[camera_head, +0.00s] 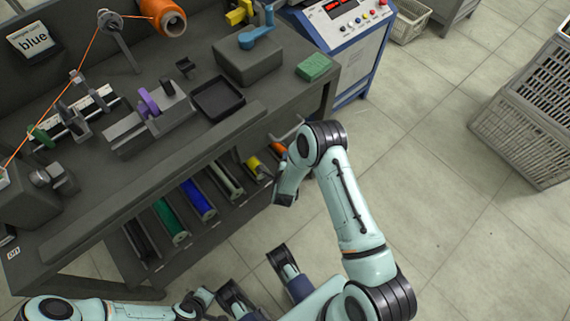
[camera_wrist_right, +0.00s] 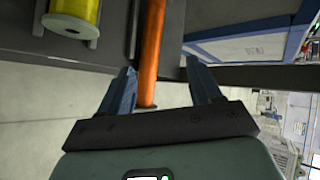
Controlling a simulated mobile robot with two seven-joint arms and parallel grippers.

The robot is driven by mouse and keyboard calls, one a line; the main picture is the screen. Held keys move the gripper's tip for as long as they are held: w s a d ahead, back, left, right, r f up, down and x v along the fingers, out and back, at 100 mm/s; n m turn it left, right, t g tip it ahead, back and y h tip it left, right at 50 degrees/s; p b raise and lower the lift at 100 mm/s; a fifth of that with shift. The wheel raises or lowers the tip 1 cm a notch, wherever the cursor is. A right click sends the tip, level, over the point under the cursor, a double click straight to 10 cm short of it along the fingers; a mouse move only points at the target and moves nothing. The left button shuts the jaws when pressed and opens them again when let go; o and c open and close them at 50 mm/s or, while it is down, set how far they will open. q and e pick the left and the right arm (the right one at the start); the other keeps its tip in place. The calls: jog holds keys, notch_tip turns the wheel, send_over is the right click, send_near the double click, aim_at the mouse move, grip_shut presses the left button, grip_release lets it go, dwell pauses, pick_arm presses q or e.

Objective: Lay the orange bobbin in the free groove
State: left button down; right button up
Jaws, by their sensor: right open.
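An orange bobbin (camera_head: 278,148) shows at the right end of the lower rack, partly hidden by my right arm. In the right wrist view the orange bobbin (camera_wrist_right: 152,45) runs lengthwise between the fingers of my right gripper (camera_wrist_right: 159,70). These fingers stand apart, with a gap visible on each side of it. The rack holds a green bobbin (camera_head: 170,218), a blue bobbin (camera_head: 198,199) and a yellow bobbin (camera_head: 255,166).
The bench above carries a large orange thread spool (camera_head: 168,17), a purple part (camera_head: 149,102), a black tray (camera_head: 217,98) and a green block (camera_head: 313,66). A control cabinet (camera_head: 345,45) stands to the right. A grey crate (camera_head: 530,115) stands on open floor.

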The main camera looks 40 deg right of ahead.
jog(key=s+a+f+n+g+y, duration=0.1)
jog(key=s+a+n+g+y, duration=0.2)
jog(key=s+a+n, duration=0.4)
jog(key=s+a+f+n+g+y, duration=0.2)
jog(key=s+a+n+g+y, duration=0.2)
jog(key=s+n, duration=1.2)
jog(key=a+n+y, duration=0.1)
jog(key=a+y, duration=0.1)
jog(key=a, duration=0.2)
jog(key=shift+f, duration=0.2)
pick_arm(q)
jog(key=s+d+r+g+p, duration=0.1)
jog(key=s+r+p, duration=0.2)
jog(key=r+p, duration=0.6)
jog(key=s+d+r+g+h+p, duration=0.1)
jog(key=s+d+r+g+p, duration=0.1)
jog(key=r+p, duration=0.7)
jog(key=shift+s+m, duration=0.3)
jog(key=shift+s, duration=0.3)
pick_arm(e)
jog(key=s+a+r+g, duration=0.1)
jog(key=s+r, duration=0.2)
jog(key=r, duration=0.6)
jog(key=s+a+r+g+y, duration=0.1)
jog(key=s+a+r, duration=0.1)
jog(key=r, duration=0.7)
jog(key=shift+s+n+g, duration=0.3)
jog(key=shift+s+g, duration=0.1)
jog(key=shift+s, duration=0.15)
dwell(0.4)
